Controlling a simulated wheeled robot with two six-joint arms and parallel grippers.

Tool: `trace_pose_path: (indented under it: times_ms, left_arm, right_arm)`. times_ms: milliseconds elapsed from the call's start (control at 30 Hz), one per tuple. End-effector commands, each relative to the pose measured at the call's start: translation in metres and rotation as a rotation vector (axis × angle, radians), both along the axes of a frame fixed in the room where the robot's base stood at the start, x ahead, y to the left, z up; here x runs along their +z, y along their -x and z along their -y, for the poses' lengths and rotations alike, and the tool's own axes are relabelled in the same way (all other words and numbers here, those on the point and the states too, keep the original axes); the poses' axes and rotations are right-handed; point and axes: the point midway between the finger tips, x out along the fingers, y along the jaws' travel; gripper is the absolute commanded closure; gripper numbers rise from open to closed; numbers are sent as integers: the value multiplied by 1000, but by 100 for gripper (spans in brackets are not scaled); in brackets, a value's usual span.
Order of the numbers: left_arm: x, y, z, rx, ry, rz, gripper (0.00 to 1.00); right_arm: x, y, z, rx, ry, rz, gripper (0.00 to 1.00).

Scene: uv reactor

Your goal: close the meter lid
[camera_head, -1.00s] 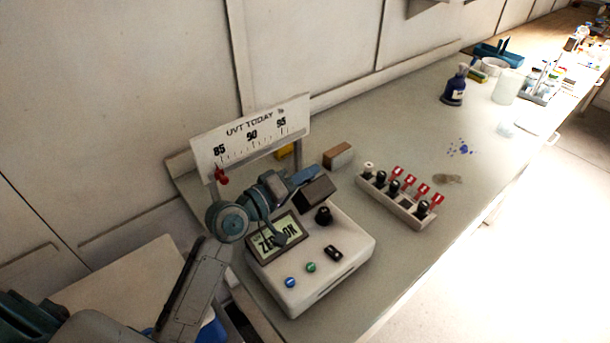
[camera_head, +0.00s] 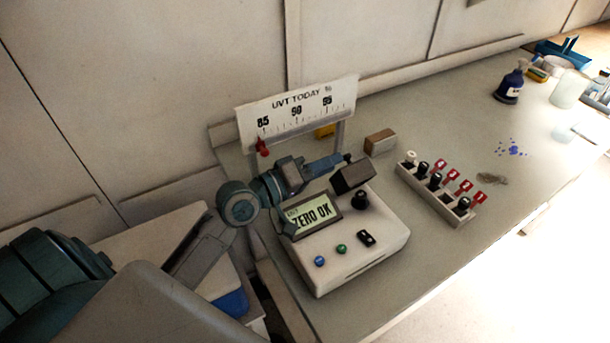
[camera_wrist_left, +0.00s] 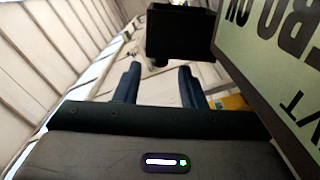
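The meter (camera_head: 372,236) is a white box on the bench with a screen reading "ZERO OK" (camera_head: 312,213), a black knob and coloured buttons. A dark box-shaped lid (camera_head: 352,177) stands raised at its back; it also shows as a black block in the left wrist view (camera_wrist_left: 180,36). My left gripper (camera_head: 343,158) is behind the meter, with its tips beside the lid's upper back side. In the left wrist view its two fingers (camera_wrist_left: 160,82) are apart, with nothing between them. Whether they touch the lid cannot be told. My right gripper is not in view.
A "UVT TODAY" scale board (camera_head: 297,115) stands behind the left arm. A rack of black-capped vials with red tags (camera_head: 440,195) is right of the meter. A brown block (camera_head: 380,143) lies behind. A blue spray bottle (camera_head: 510,83) stands farther off.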

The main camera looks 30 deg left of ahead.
Motion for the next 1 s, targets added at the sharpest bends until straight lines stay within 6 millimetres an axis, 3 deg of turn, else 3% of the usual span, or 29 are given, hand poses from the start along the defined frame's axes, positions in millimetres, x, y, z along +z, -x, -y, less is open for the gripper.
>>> trace_pose_path:
  times_ms: [400, 867, 900, 1000]
  left_arm:
    - [-1, 41, -24, 2, -4, -2, 63]
    - [0, 48, -28, 0, 1, 0, 63]
    - [0, 48, -28, 0, 1, 0, 65]
    - [1, 47, -28, 0, 1, -1, 85]
  right_arm:
    - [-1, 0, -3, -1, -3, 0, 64]
    - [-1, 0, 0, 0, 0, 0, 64]
    - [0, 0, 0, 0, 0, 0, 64]
    - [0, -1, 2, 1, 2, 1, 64]
